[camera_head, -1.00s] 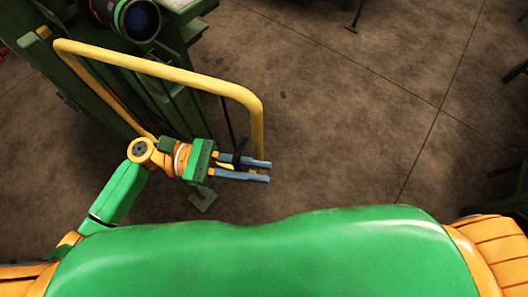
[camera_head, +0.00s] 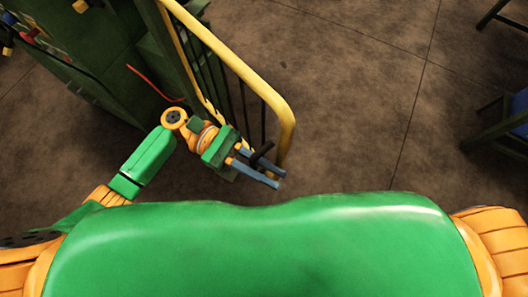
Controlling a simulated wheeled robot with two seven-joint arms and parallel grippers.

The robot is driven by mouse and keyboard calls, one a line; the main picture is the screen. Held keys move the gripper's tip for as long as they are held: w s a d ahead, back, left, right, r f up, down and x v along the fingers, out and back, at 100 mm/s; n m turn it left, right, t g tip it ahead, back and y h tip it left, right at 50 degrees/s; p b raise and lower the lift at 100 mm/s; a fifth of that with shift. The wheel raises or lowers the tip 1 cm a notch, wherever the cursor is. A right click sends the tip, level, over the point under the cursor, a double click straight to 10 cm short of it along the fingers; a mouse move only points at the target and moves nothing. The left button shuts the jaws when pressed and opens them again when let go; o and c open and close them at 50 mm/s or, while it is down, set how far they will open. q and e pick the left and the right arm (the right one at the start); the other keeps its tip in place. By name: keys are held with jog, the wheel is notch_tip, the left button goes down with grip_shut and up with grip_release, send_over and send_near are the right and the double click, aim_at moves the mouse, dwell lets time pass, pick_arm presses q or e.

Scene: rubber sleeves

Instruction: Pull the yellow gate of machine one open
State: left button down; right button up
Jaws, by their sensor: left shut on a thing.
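The yellow gate (camera_head: 246,75) has a tubular frame with dark vertical bars. It stretches from the machine at the top left down toward the middle of the head view. My left gripper (camera_head: 267,168) is at the gate's near, free end. Its two grey-blue fingers are shut on a short black handle (camera_head: 262,152) beside the yellow end post. The fingers partly cover the lower end of the gate. The gate stands out from the green machine (camera_head: 95,35), with a gap between them. My right gripper is not in view.
Red and blue parts show on the machine's panel at the top left. A dark frame with a blue part (camera_head: 517,112) stands at the right edge. The brown floor (camera_head: 350,100) between it and the gate is clear.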

pick_arm(q)
jog(key=shift+s+a+f, duration=0.1)
jog(key=shift+s+a, duration=0.05)
jog(key=shift+a, duration=0.05)
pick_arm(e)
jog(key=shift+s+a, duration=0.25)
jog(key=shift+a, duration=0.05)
pick_arm(q)
jog(key=c, duration=0.8)
grip_release()
jog(key=shift+d, duration=0.1)
jog(key=shift+c, duration=0.2)
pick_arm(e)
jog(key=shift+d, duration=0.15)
pick_arm(q)
jog(key=b+v, duration=0.3)
jog(key=v, duration=0.4)
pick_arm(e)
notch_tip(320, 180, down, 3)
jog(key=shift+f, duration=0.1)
